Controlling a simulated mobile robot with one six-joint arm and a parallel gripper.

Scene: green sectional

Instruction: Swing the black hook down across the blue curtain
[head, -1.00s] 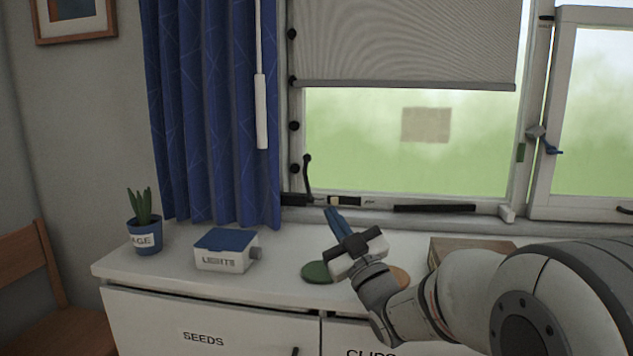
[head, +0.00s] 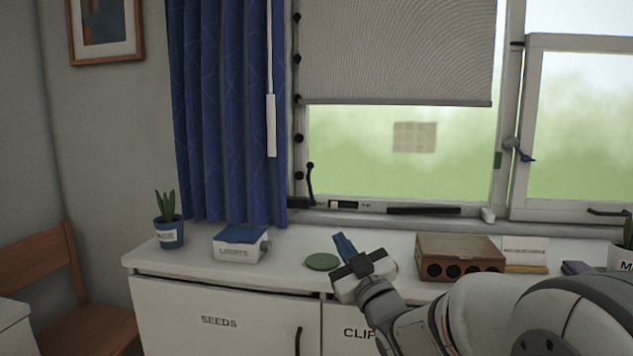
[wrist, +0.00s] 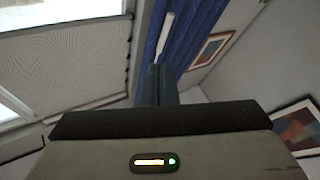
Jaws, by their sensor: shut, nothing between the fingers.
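The black hook (head: 310,184) stands upright at the lower left corner of the window frame, its rounded end at the top. The blue curtain (head: 225,120) hangs in folds just left of the hook, its lower edge near the cabinet top. My gripper (head: 342,244) is shut and empty, its blue fingers pointing up and away above the cabinet top. It is below and to the right of the hook, apart from it. The wrist view shows the shut fingers (wrist: 157,85) with the curtain (wrist: 190,35) behind them. I cannot make out the hook there.
A white wand (head: 271,125) hangs at the curtain's right edge. The white cabinet top (head: 200,262) holds a potted plant (head: 168,232), a LIGHTS box (head: 240,246), a green disc (head: 321,262) and a brown box (head: 460,258). A grey blind (head: 395,50) covers the upper window.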

